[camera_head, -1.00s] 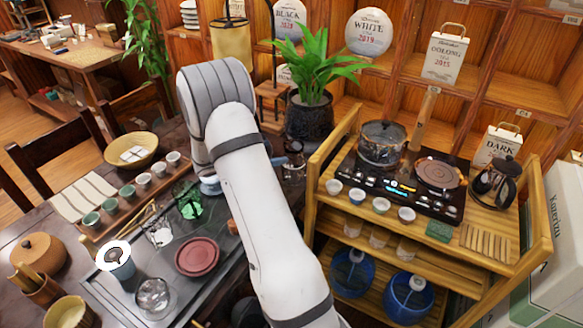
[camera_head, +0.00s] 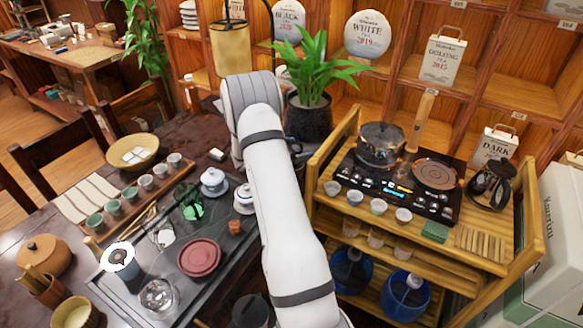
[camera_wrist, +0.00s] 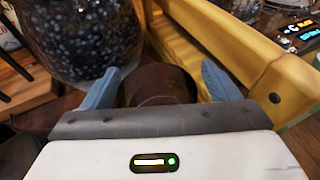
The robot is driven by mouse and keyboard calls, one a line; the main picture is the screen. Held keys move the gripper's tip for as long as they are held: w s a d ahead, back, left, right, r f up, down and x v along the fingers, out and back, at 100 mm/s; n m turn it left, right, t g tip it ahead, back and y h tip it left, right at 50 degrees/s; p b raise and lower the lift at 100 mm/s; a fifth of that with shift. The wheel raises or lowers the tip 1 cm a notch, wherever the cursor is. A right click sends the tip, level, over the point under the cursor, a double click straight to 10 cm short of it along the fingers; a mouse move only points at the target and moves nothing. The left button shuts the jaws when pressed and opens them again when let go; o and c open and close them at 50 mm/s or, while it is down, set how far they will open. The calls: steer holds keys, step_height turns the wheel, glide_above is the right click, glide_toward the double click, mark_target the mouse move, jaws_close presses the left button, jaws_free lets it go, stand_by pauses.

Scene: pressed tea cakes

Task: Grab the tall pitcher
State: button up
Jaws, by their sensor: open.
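A dark brown, rounded vessel (camera_wrist: 158,82), which looks like the tall pitcher, stands between the blue fingers of my gripper (camera_wrist: 160,88) in the wrist view. One finger is on each side of it. The gripper is open, and I cannot tell whether either finger touches the vessel. Its lower part is hidden behind the gripper body. In the head view my arm hides the gripper and most of the vessel.
A speckled black plant pot (camera_wrist: 80,35) is close at the left in the wrist view. The wooden cart (camera_head: 318,165) is close on the right, carrying a stove and cups. Lidded white cups (camera_head: 214,182) and a red-brown round dish (camera_head: 199,257) are left of my arm.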

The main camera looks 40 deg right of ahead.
steer(key=shift+d, duration=0.1)
steer(key=shift+c, duration=0.3)
steer(key=c, duration=1.6)
